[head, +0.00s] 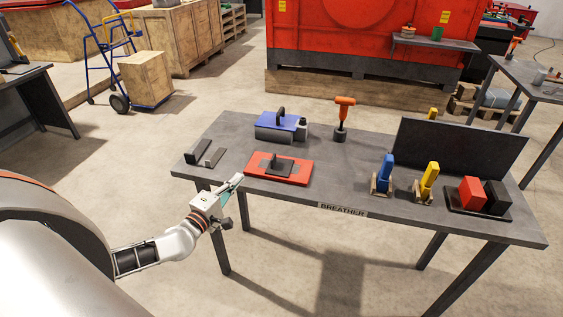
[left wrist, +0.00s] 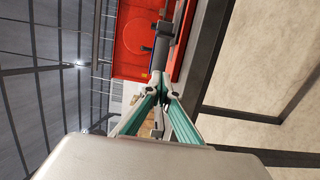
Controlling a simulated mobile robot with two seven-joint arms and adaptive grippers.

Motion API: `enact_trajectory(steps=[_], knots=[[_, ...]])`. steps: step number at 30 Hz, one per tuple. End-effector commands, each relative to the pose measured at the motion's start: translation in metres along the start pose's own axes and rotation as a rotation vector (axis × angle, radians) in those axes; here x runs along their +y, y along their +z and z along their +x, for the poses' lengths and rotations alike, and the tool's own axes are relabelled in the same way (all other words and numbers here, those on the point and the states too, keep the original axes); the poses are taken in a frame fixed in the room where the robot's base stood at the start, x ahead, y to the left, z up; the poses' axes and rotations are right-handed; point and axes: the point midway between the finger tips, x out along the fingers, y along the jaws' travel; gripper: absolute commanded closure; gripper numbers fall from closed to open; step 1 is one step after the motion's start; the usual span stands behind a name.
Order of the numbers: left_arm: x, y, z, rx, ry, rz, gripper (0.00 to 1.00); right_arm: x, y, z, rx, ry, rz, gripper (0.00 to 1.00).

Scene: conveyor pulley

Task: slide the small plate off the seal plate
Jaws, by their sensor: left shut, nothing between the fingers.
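The red seal plate (head: 300,175) lies flat on the near left part of the grey table. A small dark plate (head: 278,167) with an upright knob rests on its middle. My left gripper (head: 238,179) is shut and empty at the table's near edge, just left of the seal plate and apart from the small plate. In the left wrist view its green-sided fingers (left wrist: 160,82) meet at their tips, with the table edge beyond them. My right gripper is not in view.
Dark blocks (head: 205,154) lie left of the seal plate. A blue-topped tool (head: 279,123) and an orange-handled tool (head: 343,117) stand behind. Blue (head: 385,173) and yellow (head: 427,180) upright pieces stand to the right. The table middle is clear.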

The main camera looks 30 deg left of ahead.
Motion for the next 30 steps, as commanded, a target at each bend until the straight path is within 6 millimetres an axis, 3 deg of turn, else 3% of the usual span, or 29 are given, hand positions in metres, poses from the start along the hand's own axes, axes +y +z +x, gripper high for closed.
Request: enact_trajectory(steps=[5,21,24,30], knots=[[0.0,-0.001,0.015,0.003,0.001,-0.004,1.0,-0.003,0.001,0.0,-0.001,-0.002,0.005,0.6],[0.0,0.003,0.103,0.0,0.0,-0.004,1.0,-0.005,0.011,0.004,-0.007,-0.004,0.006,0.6],[0.002,0.02,0.105,0.0,0.0,-0.005,1.0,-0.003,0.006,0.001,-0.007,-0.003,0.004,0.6],[0.001,0.036,0.108,0.001,0.0,-0.003,1.0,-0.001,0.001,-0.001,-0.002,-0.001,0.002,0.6]])
